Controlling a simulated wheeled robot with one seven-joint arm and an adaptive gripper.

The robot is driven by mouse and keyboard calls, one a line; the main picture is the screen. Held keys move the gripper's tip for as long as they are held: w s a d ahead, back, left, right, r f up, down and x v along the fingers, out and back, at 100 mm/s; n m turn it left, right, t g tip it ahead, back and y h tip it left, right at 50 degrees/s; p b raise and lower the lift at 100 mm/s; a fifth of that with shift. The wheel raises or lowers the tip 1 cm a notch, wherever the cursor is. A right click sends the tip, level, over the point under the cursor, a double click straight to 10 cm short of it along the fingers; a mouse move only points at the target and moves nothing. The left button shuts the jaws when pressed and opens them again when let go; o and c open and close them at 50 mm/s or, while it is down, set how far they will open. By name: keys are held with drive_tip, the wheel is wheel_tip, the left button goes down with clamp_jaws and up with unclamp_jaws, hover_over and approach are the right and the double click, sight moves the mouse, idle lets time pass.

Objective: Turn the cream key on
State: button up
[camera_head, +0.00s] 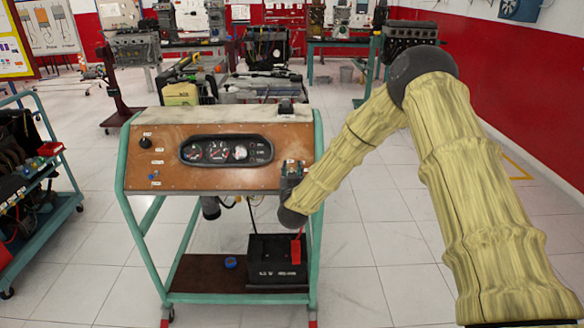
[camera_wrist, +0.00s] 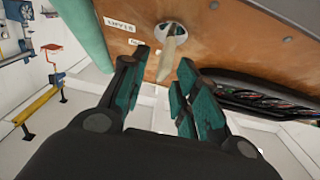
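The cream key (camera_wrist: 168,55) sits in a round metal switch (camera_wrist: 173,32) on the brown wooden panel (camera_wrist: 230,45) of the engine trainer. In the wrist view it points down toward my gripper (camera_wrist: 165,62). My gripper is open, with one teal-padded finger on each side of the key. Gaps show between the key and both fingers. In the head view my gripper (camera_head: 291,170) is at the right end of the trainer's panel (camera_head: 230,184) and hides the key there.
The gauge cluster (camera_head: 226,150) is left of my gripper. The trainer's green frame (camera_head: 318,140) stands close on its right. A black battery (camera_head: 277,272) sits on the lower shelf. A tool cart (camera_head: 50,190) stands at the left. The floor right of the trainer is clear.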

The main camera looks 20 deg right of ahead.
drive_tip(key=shift+w+d, duration=0.2)
drive_tip(key=shift+w, duration=0.5)
clamp_jaws()
drive_tip(key=shift+m+h, duration=0.4)
drive_tip(key=shift+m, duration=0.1)
drive_tip(key=m+g+h+b, duration=0.1)
drive_tip(key=m, duration=0.1)
drive_tip(key=shift+d+f+m+h+b, duration=0.1)
drive_tip(key=shift+m+h+b, duration=0.3)
drive_tip(key=shift+s+d+m+g+h+b, duration=0.1)
drive_tip(key=shift+m+g+h+b, duration=0.2)
drive_tip(key=shift+m+g+h, duration=0.6)
drive_tip(key=shift+s+d+m+g+h+b, duration=0.1)
drive_tip(key=shift+m+g+h+b, duration=0.2)
drive_tip(key=shift+m, duration=1.05)
drive_tip(key=shift+d+m+g+h+b, duration=0.1)
drive_tip(key=shift+m+g+h+b, duration=0.2)
drive_tip(key=shift+m+g+h, duration=0.6)
drive_tip(key=shift+m+y, duration=0.3)
drive_tip(key=shift+m, duration=0.15)
